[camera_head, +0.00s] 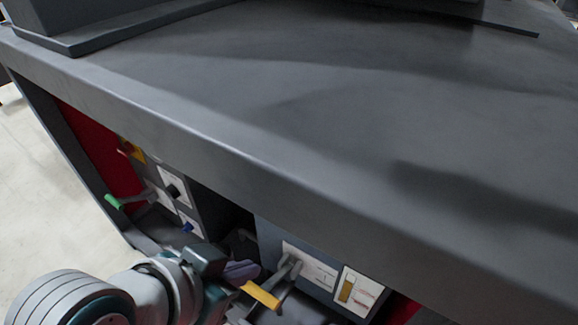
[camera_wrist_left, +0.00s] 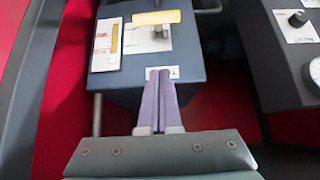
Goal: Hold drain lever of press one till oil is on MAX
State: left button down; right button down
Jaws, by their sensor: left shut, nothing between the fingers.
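The yellow-handled lever (camera_head: 262,295) sits on a grey shaft at the front of a blue-grey press unit under the table. It also shows near the top of the left wrist view (camera_wrist_left: 157,17). An amber oil gauge (camera_head: 347,290) on a white plate is to its right, and shows in the left wrist view (camera_wrist_left: 114,38) too. The MAX mark is too small to read. My left gripper (camera_head: 242,270) has purple fingers, shut and empty, close beside the yellow handle. In the left wrist view the fingertips (camera_wrist_left: 160,75) are below the lever, apart from its handle. My right gripper is out of view.
The dark grey table top (camera_head: 330,90) overhangs the units. A second unit with a green-handled lever (camera_head: 113,201) stands at the left. A control panel with a black knob (camera_wrist_left: 298,18) is right in the wrist view. Red panels (camera_wrist_left: 205,125) lie behind.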

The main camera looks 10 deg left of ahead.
aim_at(261, 289)
pick_arm(q)
jog(key=shift+f, duration=0.1)
jog(key=b+x, duration=0.7)
jog(key=x, duration=0.3)
jog(key=shift+s+f+b, duration=0.1)
jog(key=shift+s+b, duration=0.05)
jog(key=shift+b, duration=0.2)
jog(key=shift+f, duration=0.2)
jog(key=shift+s+a+f+b, duration=0.1)
jog(key=shift+s+a+f, duration=0.1)
jog(key=shift+s, duration=0.35)
jog(key=shift+s+a+f+b, duration=0.15)
jog(key=shift+s+a, duration=0.1)
jog(key=shift+s, duration=0.35)
jog(key=shift+s+a+f+b, duration=0.1)
jog(key=shift+s+a, duration=0.1)
jog(key=shift+s, duration=0.35)
jog(key=shift+r, duration=0.1)
jog(key=shift+w, duration=0.1)
jog(key=shift+s+a+f+t, duration=0.1)
jog(key=shift+s+f+t, duration=0.2)
jog(key=shift+f, duration=0.05)
